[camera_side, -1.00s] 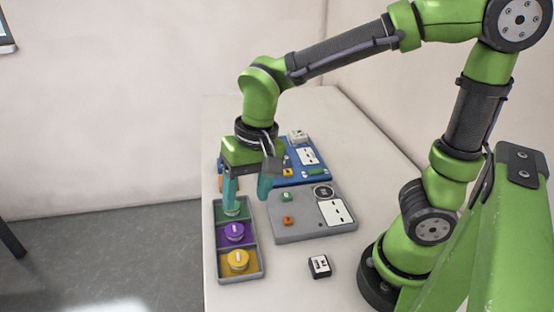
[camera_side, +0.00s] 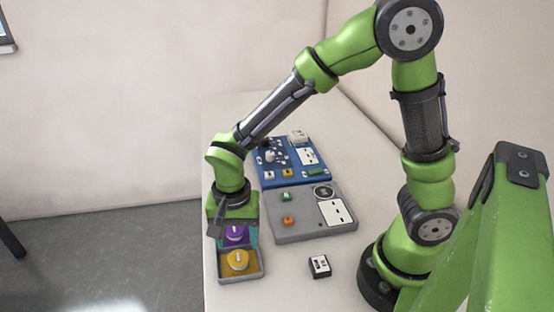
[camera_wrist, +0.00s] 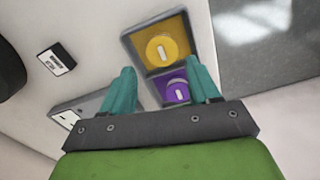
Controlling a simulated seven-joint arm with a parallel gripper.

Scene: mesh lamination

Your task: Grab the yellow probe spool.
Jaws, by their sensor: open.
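The yellow probe spool (camera_side: 238,260) sits upright in the yellow front compartment of the spool tray (camera_side: 262,277). It also shows in the wrist view (camera_wrist: 161,49), ahead of the fingers and not between them. A purple spool (camera_side: 236,234) sits in the compartment behind it and shows near the right finger in the wrist view (camera_wrist: 176,91). My gripper (camera_wrist: 163,88) is open, with teal fingers spread apart and nothing held. In the side view it hangs over the rear part of the tray and hides the green compartment and part of the purple one.
A grey panel (camera_side: 290,234) with small green and orange parts lies right of the tray, a blue board (camera_side: 318,175) behind it. A small black and white block (camera_side: 319,266) sits on the table (camera_side: 285,285). The table's left edge runs close to the tray.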

